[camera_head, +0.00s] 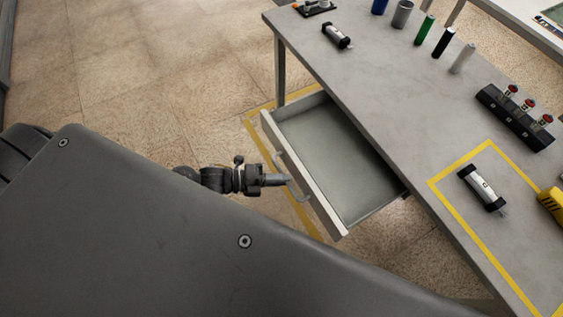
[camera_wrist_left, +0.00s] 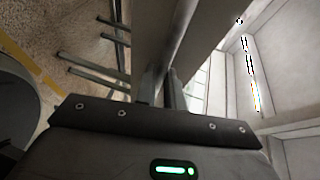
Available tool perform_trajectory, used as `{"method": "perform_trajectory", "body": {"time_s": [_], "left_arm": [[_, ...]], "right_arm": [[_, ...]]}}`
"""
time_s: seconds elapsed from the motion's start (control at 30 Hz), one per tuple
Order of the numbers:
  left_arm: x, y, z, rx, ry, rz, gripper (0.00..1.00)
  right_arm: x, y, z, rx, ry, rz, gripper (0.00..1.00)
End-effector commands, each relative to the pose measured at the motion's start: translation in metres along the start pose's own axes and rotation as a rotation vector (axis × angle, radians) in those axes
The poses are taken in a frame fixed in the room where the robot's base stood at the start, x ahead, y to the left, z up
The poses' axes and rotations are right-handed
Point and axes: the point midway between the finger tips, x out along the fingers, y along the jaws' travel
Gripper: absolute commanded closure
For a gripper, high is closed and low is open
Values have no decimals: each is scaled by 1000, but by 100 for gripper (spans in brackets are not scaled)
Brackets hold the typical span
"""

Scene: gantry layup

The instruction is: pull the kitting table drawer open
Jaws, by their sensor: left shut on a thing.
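The kitting table (camera_head: 400,75) has its drawer (camera_head: 330,160) pulled out toward the left of the head view. The drawer is empty inside. Its light front panel (camera_head: 318,200) carries a handle on the outer face. My left gripper (camera_head: 284,181) is at that handle (camera_head: 300,193) and shut on it. In the left wrist view the gripper's fingers (camera_wrist_left: 164,90) reach up to the drawer front, and the exact grip is hard to make out. My right gripper is not in view.
On the tabletop are several cylinders (camera_head: 424,30), a block with red knobs (camera_head: 515,117), a black-ended part (camera_head: 482,188) inside a yellow outline and a yellow tool (camera_head: 552,203). Yellow tape (camera_head: 262,130) marks the floor. Open floor (camera_head: 150,80) lies left of the drawer.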

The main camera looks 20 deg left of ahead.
Motion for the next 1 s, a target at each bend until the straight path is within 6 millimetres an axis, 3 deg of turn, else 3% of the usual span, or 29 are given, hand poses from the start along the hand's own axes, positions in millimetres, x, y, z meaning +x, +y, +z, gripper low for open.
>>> {"method": "perform_trajectory", "body": {"time_s": [0.3,0.33,0.47,0.77,1.0], "left_arm": [[-1,0,0,1,-1,0,100],[-1,0,0,1,-1,0,86],[-1,0,0,1,-1,0,68],[-2,0,0,0,-1,1,68],[-33,3,0,2,0,5,68]], "right_arm": [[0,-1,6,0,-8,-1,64],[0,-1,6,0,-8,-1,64],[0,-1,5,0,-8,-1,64],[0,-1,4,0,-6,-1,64],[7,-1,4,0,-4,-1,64]]}}
